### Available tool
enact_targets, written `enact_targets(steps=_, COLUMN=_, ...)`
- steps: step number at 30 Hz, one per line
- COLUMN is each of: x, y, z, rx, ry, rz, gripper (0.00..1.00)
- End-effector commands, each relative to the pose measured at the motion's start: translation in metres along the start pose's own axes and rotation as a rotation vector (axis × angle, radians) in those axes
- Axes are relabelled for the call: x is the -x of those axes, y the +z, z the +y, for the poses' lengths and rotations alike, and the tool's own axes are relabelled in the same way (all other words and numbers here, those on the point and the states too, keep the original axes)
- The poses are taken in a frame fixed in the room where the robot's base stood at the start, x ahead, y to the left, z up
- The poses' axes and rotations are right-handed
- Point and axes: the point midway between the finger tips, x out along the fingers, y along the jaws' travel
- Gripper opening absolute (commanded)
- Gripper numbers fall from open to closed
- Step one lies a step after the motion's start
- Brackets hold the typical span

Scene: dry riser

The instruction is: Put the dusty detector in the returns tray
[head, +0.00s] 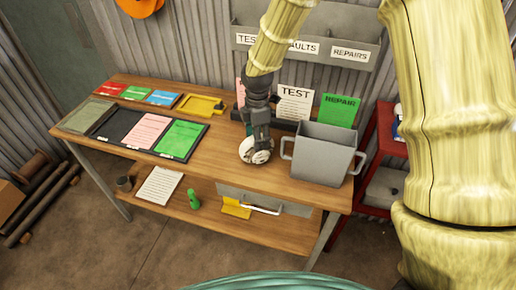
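A round whitish detector (250,154) with a darker middle is at the table's front right, just left of the grey two-handled bin. My gripper (260,142) points down at it, and its dark fingers overlap the detector's upper part. The view is too small to show whether the fingers are closed on it, or whether it touches the table. I cannot read a returns label on any container. The grey bin (320,160) stands open at the table's right end, and a flat yellow tray (203,105) lies at the back middle.
The wooden table (215,160) has a dark sorter (105,125) with pink and green sheets at left. TEST (294,103) and green REPAIR (338,110) cards stand behind the bin. A labelled wall rack (350,72) hangs above. A red shelf unit (385,145) is at right.

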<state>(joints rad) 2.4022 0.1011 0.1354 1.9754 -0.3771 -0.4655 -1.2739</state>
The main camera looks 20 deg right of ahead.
Motion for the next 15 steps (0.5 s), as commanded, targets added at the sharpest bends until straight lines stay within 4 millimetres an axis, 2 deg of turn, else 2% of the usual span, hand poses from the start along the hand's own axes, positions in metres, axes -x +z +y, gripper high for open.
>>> enact_targets(steps=10, x=-0.0051, y=-0.0002, z=0.0001, rx=0.000, ry=0.001, rz=0.000, gripper=0.52)
enact_targets(steps=11, x=-0.0051, y=-0.0002, z=0.0001, rx=0.000, ry=0.001, rz=0.000, gripper=0.50)
enact_targets(steps=15, x=-0.0050, y=-0.0002, z=0.0001, rx=0.000, ry=0.001, rz=0.000, gripper=0.24)
